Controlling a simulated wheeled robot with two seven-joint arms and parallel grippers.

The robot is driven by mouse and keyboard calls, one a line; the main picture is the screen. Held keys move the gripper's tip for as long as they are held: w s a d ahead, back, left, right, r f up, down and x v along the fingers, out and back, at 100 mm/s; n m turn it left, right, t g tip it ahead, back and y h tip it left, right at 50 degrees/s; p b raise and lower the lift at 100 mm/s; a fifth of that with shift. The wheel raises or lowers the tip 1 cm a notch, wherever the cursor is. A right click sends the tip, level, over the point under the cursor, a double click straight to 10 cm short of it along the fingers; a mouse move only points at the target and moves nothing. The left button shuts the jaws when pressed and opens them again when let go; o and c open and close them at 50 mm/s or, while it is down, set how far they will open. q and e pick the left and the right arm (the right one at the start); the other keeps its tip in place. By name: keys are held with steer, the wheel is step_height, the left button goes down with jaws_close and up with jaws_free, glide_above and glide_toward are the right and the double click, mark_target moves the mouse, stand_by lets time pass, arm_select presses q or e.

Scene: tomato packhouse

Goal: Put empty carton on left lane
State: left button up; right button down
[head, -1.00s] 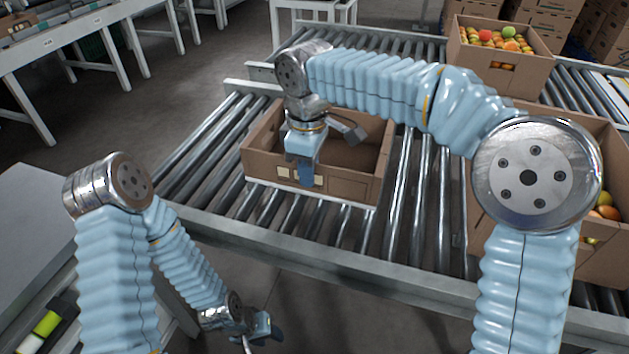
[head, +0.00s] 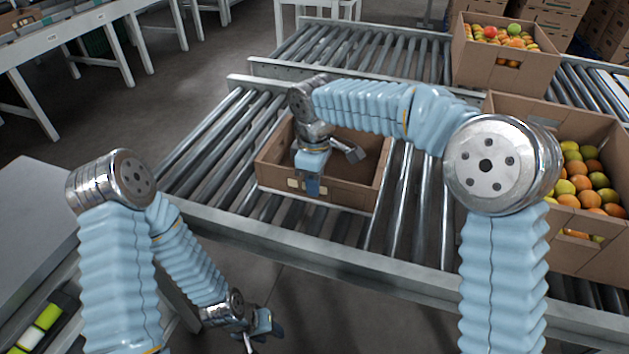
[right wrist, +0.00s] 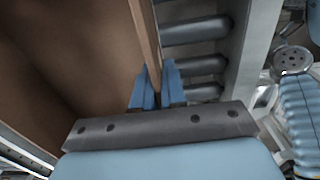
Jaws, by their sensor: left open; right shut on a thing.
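The empty carton (head: 345,194), an open brown box with a pale label on its front, is over the rollers at the left part of the near conveyor. It looks level and on or very close to the rollers. My right gripper (head: 313,186) is shut on the carton's near wall from above. In the right wrist view, the blue fingers (right wrist: 157,88) pinch the thin carton wall (right wrist: 147,38) between them. My left gripper (head: 262,328) is open and empty, low in front of the conveyor. Part of the carton's inside is hidden by my right arm.
A carton full of fruit (head: 575,238) stands on the near conveyor at the right. Another full carton (head: 505,68) stands on the far conveyor. A metal rail (head: 262,86) separates the two conveyors. Rollers (head: 215,140) left of the empty carton are bare.

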steer(key=c, duration=1.2)
jaws_free()
step_height(320, 180, up, 12)
steer(key=shift+r+p, duration=0.15)
steer(key=shift+p, duration=1)
